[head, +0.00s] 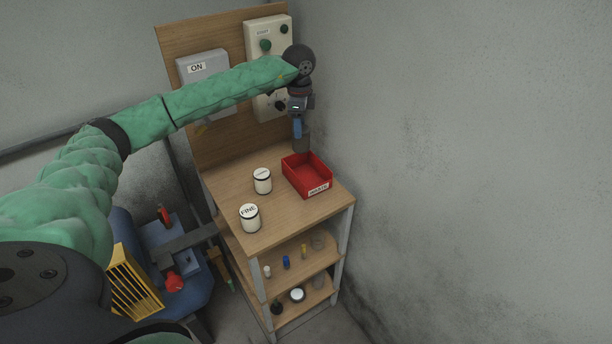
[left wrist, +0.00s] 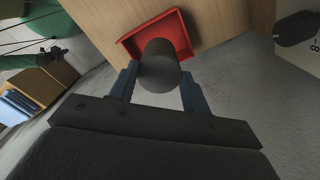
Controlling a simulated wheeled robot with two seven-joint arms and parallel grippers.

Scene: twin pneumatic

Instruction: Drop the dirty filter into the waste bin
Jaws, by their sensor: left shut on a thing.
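My left gripper (head: 297,130) hangs above the back of the red bin (head: 321,188), pointing down. It is shut on a dark grey cylinder, the dirty filter (head: 301,143). In the left wrist view the filter (left wrist: 160,68) sits between the two blue fingers of my left gripper (left wrist: 160,84). The red bin (left wrist: 188,34) shows behind it there, and the filter covers part of its opening. The bin stands on the wooden table top and has a white label on its front. My right gripper is in neither view.
Two white canisters stand on the table (head: 226,192), one labelled FINE (head: 250,218) and another (head: 262,181) behind it. A back panel holds a grey ON box (head: 204,72) and a control box (head: 268,45). Small parts lie on the lower shelves. A wall is close on the right.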

